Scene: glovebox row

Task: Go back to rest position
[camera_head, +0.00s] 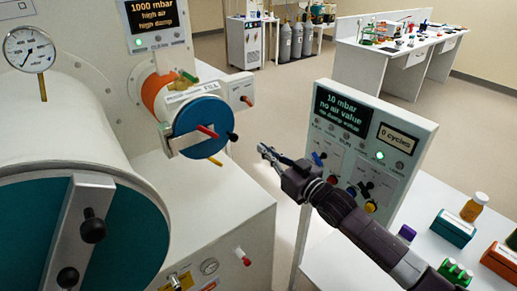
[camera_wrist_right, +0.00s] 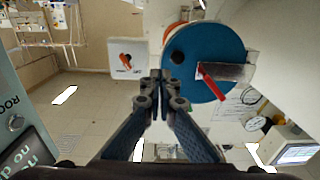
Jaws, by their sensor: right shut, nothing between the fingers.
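My right gripper (camera_head: 268,152) is shut and empty, held in the air between the glovebox port and the control panel. In the right wrist view its fingertips (camera_wrist_right: 158,78) meet in front of the blue round door. The blue door (camera_head: 203,116) closes the small cylindrical port and carries a red handle (camera_head: 207,131). The door also shows in the wrist view (camera_wrist_right: 208,45), with its red handle slanting. My right arm reaches in from the lower right. My left gripper is not in view.
A control panel (camera_head: 400,120) stands right beside my right arm. A large teal door (camera_head: 120,240) is at the lower left. A white table with an orange-capped bottle (camera_head: 474,207) and a teal box (camera_head: 453,228) is at the right. Open floor lies behind.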

